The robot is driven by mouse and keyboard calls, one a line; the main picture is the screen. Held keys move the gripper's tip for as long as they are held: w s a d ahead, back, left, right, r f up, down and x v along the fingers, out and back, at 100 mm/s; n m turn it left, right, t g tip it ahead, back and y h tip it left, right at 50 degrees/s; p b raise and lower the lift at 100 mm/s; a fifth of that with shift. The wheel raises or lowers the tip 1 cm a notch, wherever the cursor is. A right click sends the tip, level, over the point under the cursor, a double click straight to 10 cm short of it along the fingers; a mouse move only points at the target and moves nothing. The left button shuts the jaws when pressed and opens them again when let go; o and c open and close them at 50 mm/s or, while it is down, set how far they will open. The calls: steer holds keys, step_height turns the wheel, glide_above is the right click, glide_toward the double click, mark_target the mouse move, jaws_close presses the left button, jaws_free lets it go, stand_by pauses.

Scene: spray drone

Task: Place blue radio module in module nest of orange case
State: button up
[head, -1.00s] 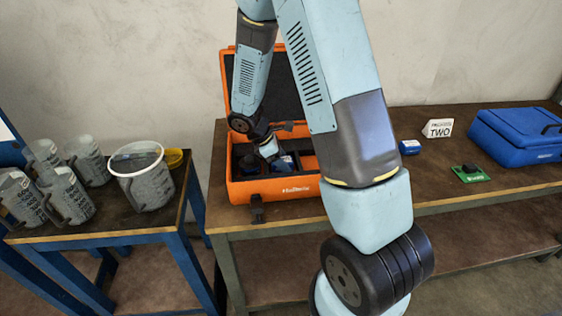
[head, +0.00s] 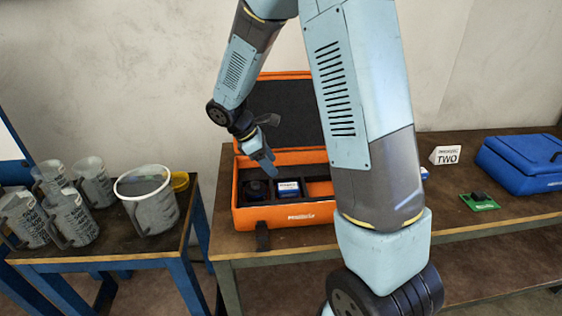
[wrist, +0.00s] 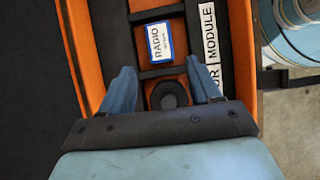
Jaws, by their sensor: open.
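The orange case (head: 285,217) stands open on the wooden table, its lid leaning up at the back. The blue radio module (head: 288,190) with a white label lies in a compartment of the case; in the wrist view the module (wrist: 159,41) shows its label reading RADIO. A round dark part (wrist: 168,95) sits in the adjoining compartment and shows at the left in the head view (head: 254,190). My gripper (head: 267,165) is open and empty above the case. In the wrist view its fingers (wrist: 163,88) straddle the dark part from above, apart from the radio module.
A blue closed case (head: 525,160), a green circuit board (head: 479,201) and a sign reading TWO (head: 446,155) are on the table at right.

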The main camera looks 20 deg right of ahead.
steer(key=s+d+r+m+t+y, duration=0.2)
steer(key=s+r+m, duration=0.5)
steer(key=s+r, duration=0.4)
steer(key=s+d+r+m+t+y, duration=0.3)
steer(key=s+r+m, duration=0.5)
steer(key=s+r, duration=0.3)
steer(key=shift+s+d+r+m+t+y, duration=0.25)
steer(key=shift+s+t+y, duration=0.2)
steer(key=shift+t, duration=0.45)
steer(key=shift+s, duration=0.1)
